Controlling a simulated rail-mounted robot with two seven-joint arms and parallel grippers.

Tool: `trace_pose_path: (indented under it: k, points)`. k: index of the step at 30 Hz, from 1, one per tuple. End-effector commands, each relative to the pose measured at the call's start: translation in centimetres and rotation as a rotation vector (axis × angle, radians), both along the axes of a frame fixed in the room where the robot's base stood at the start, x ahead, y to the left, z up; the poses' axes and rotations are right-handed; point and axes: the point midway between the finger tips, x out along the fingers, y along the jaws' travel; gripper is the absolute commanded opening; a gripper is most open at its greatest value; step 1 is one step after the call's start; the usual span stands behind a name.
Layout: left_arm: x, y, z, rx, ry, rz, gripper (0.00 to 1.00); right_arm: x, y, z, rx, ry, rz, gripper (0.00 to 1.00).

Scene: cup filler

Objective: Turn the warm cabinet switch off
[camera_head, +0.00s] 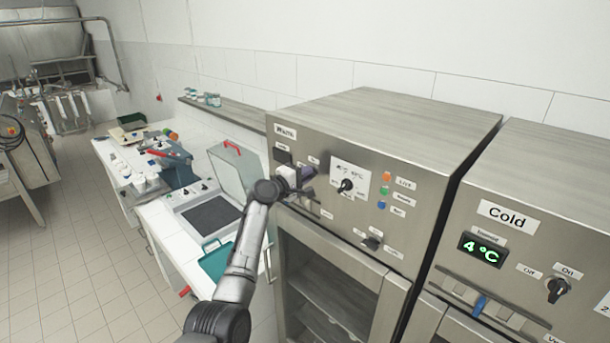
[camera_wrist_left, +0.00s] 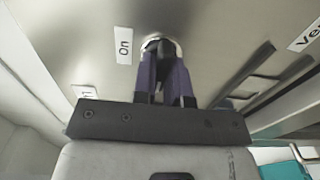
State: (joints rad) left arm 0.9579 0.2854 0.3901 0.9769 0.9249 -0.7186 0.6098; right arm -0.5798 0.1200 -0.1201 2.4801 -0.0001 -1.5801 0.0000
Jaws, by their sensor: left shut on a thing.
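The warm cabinet (camera_head: 385,130) is a steel unit with a label reading "Warm" (camera_head: 285,132) at its upper left. My left gripper (camera_head: 306,176) is at the left part of its front panel and covers the switch in the head view. In the left wrist view, my left gripper's purple fingers (camera_wrist_left: 163,55) are shut on a dark switch knob (camera_wrist_left: 160,44) with a pale round base. A label reading "On" (camera_wrist_left: 124,46) sits left of the knob. The knob's exact angle is hard to tell. My right gripper is out of view.
A black dial (camera_head: 346,186) with a white scale sits right of my left gripper, beside coloured lights (camera_head: 382,191). The cold cabinet (camera_head: 560,165), showing 4 °C, stands to the right. A counter with a lidded machine (camera_head: 210,212) is at left.

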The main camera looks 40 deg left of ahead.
Motion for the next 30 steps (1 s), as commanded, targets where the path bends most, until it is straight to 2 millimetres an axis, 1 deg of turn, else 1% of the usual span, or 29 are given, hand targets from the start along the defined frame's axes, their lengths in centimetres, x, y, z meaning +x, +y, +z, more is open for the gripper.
trace_pose_path:
  k: [1,9,16,20,23,26,30]
  points:
    - [0.0,0.0,0.0,-0.005,0.000,0.000,0.14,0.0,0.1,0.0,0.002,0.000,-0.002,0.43]
    - [0.0,0.0,0.0,-0.002,0.000,0.000,0.38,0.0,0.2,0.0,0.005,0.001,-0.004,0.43]
    - [0.0,0.0,0.0,-0.001,0.000,0.000,0.38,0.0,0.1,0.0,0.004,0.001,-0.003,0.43]
    - [-0.5,0.1,-0.1,0.001,-0.001,0.000,0.38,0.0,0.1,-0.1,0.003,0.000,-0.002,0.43]
    - [-1.3,0.2,-0.2,0.002,-0.001,0.001,0.38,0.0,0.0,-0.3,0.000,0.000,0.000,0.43]
    - [-2.6,0.3,-0.2,0.002,-0.001,0.002,0.38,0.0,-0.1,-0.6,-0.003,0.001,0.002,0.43]
    - [-4.9,0.6,-0.3,0.002,-0.001,0.001,0.38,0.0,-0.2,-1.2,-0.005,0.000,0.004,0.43]
